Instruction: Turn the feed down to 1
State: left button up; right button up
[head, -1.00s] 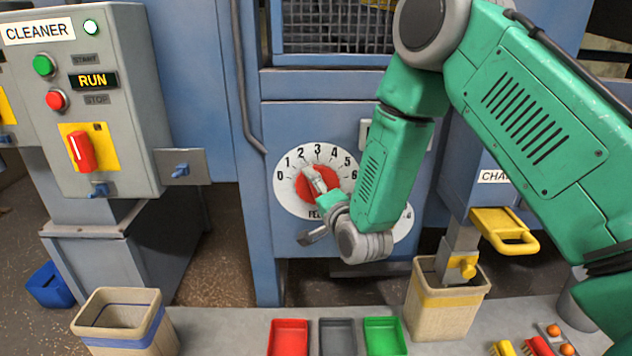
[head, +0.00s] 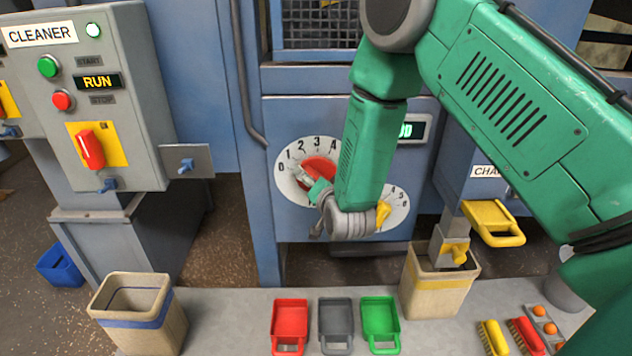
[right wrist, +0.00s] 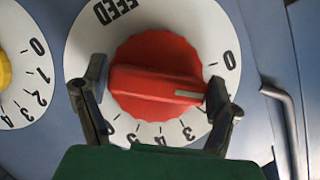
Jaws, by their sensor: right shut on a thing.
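The feed dial (head: 290,187) is a white round scale with a red knob (head: 320,166) on the blue panel. My right gripper (head: 312,188) is shut on the knob's ridge in front of the dial. In the right wrist view the two fingers (right wrist: 155,88) hold the ends of the red knob (right wrist: 155,62). The knob's white pointer mark (right wrist: 188,94) faces the right finger, past the 0 and before the 2. That finger hides the scale there, where the 1 lies. My left gripper is not in view.
A second dial (head: 398,203) with a yellow knob (head: 384,213) sits right of the feed dial, close by my right wrist. The cleaner box (head: 140,130) stands at left. Red (head: 289,318), grey (head: 336,318) and green (head: 380,316) scoops lie on the bench below.

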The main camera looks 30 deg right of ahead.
jog(key=shift+s+a+f, duration=0.1)
jog(key=shift+f, duration=0.2)
jog(key=o, duration=0.9)
jog(key=shift+o, duration=1)
jog(key=v, duration=1.1)
jog(key=shift+s, duration=0.25)
jog(key=shift+r, duration=0.1)
